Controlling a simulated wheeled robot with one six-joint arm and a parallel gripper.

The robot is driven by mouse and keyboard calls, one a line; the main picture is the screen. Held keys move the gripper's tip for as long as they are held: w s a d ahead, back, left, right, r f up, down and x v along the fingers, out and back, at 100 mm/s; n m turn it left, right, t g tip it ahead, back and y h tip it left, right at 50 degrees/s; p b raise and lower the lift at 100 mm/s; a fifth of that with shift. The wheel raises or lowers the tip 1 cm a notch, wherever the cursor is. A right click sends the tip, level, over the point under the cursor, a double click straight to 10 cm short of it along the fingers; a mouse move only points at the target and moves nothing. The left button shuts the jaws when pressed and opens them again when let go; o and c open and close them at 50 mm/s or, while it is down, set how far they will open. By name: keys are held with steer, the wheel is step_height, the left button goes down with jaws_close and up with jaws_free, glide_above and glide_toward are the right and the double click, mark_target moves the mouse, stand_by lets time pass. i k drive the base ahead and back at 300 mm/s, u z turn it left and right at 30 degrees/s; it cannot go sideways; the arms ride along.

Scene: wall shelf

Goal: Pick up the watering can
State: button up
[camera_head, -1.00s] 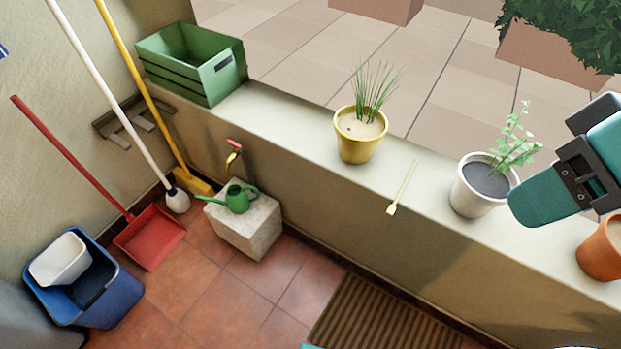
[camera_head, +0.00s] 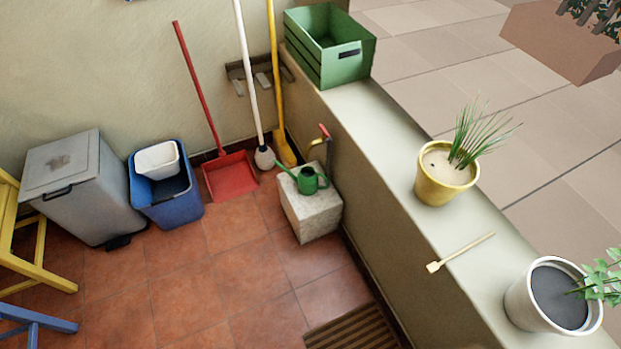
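The green watering can (camera_head: 307,181) stands upright on a pale stone block (camera_head: 313,215) against the low wall. Its spout points to the left. A tap with a red handle (camera_head: 324,133) is on the wall just behind and above it. My gripper is out of view in the head camera now.
The low wall's top (camera_head: 390,130) holds a green crate (camera_head: 331,50), a yellow pot (camera_head: 444,178), a small wooden tool (camera_head: 458,252) and a white pot (camera_head: 547,297). A red dustpan (camera_head: 231,176), blue bin (camera_head: 172,190) and grey bin (camera_head: 85,190) stand left. The tiled floor (camera_head: 225,270) is open.

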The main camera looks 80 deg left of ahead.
mark_target(307, 180)
steer(key=u, duration=1.95)
